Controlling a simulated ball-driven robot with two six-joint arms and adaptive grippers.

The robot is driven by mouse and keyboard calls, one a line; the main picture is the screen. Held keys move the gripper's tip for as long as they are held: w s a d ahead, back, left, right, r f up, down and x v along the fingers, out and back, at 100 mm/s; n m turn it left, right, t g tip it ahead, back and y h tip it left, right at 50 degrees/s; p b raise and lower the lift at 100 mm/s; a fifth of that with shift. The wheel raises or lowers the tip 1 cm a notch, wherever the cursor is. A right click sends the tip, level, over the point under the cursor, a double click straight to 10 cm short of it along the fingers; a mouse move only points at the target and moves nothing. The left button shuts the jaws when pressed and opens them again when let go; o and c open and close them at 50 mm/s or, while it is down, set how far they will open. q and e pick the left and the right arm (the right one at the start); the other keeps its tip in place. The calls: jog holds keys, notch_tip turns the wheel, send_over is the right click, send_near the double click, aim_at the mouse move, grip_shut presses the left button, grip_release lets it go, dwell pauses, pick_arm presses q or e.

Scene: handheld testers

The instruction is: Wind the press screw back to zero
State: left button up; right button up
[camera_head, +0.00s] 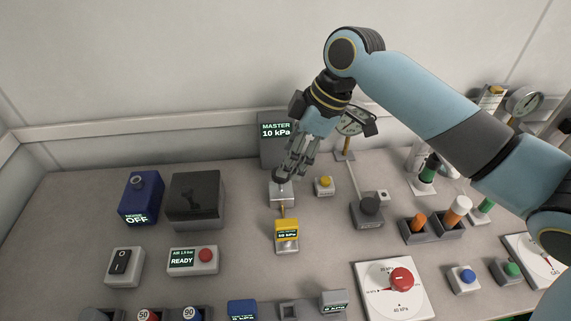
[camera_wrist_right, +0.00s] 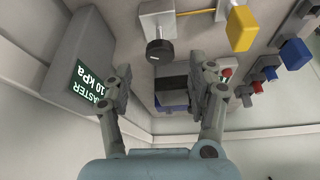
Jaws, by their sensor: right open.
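The press screw's dark round knob (camera_head: 281,175) sits on a pale grey block (camera_head: 281,193) in the middle of the bench. In the right wrist view the knob (camera_wrist_right: 160,51) shows past and between my fingertips, with its block (camera_wrist_right: 155,17) behind it. My right gripper (camera_head: 294,168) is open, pointing down just above and beside the knob; in the wrist view its two fingers (camera_wrist_right: 162,80) are spread with nothing between them. I cannot tell whether a finger touches the knob. The master display (camera_head: 276,130) behind reads 10 kPa. A yellow handheld tester (camera_head: 287,229) sits in front, joined by a thin yellow line.
A dial gauge on a stand (camera_head: 350,122) is close behind my right wrist. A small box with a yellow button (camera_head: 324,186) and a dark knob box (camera_head: 368,208) stand right. A dark grey box (camera_head: 196,196) and a blue unit (camera_head: 141,198) reading OFF stand left.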

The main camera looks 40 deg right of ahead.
jog(key=v, duration=0.8)
